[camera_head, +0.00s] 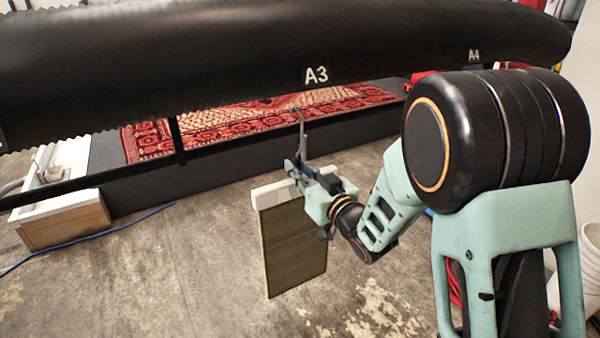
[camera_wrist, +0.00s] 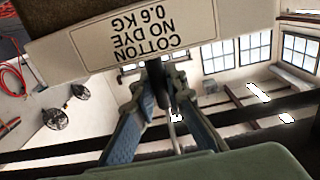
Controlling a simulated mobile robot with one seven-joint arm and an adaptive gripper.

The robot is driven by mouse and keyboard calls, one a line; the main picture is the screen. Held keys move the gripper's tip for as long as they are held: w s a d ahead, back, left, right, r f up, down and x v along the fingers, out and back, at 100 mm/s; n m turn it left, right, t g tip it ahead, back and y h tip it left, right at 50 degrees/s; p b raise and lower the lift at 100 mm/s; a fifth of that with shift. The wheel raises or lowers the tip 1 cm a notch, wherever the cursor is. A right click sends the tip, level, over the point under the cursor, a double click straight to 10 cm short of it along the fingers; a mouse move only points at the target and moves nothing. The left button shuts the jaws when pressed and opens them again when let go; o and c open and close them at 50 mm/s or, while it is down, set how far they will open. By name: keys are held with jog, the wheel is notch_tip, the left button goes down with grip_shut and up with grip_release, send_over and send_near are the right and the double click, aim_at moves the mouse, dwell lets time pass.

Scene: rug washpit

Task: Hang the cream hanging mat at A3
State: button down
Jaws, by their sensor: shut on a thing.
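The mat's body (camera_head: 293,248) is a dark olive-brown panel with pale edges, hanging roughly upright above the floor. A grey metal hook (camera_head: 301,125) rises from the grip; its curved top is just below the black beam (camera_head: 200,70), and contact cannot be told. The white A3 mark (camera_head: 316,75) is on the beam, above the hook. In the wrist view, the header (camera_wrist: 150,40) reads "COTTON NO DYE 0.6 KG", upside down, beside my finger tips (camera_wrist: 157,75).
The A4 mark (camera_head: 474,56) is farther right on the beam. A thin black rail (camera_head: 85,183) crosses below it. A red patterned rug (camera_head: 240,118) lies behind on a dark ledge. A wooden-fronted box (camera_head: 65,222) stands left, with a blue hose (camera_head: 110,230) nearby. Floor below the mat is clear.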

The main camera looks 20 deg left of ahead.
jog(key=shift+b+x, duration=0.4)
jog(key=shift+x, duration=0.75)
jog(key=shift+r, duration=0.1)
jog(key=shift+f+b, duration=2.05)
jog(key=shift+b, duration=0.4)
